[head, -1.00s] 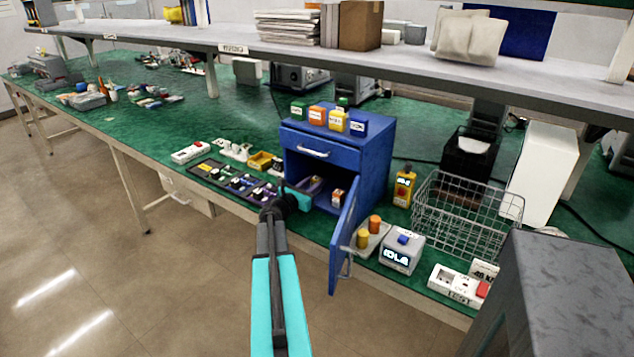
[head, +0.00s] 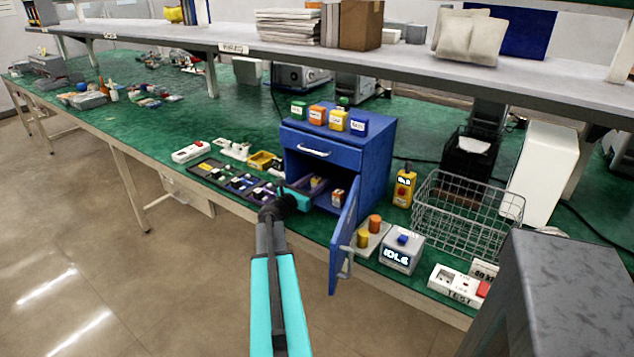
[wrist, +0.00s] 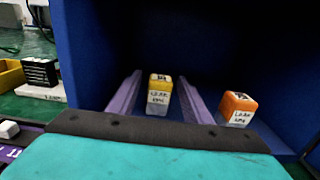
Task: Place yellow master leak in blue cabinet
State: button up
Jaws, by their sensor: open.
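The blue cabinet (head: 374,165) stands on the green bench with its lower door (head: 343,245) swung open. My gripper (wrist: 159,78) is at the cabinet's opening, its two purple fingers reaching inside, open and apart. A block with a yellow top and white labelled front, the yellow master leak (wrist: 159,97), stands upright on the cabinet floor between the fingers. I see a gap on its left; contact on the right is unclear. A similar orange-topped block (wrist: 238,108) stands to the right, outside the right finger; it also shows in the head view (head: 337,196).
Green, orange, yellow and blue blocks stand on the cabinet top, the yellow one (head: 336,121) among them. A dark tray (head: 225,176) lies left of the cabinet. A grey box with a display (head: 401,254) and a wire basket (head: 466,215) stand to the right.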

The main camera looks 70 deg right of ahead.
jog(key=b+v, duration=0.1)
jog(key=v, duration=1)
jog(key=shift+a, duration=0.25)
jog(key=shift+w, duration=0.1)
dwell(0.4)
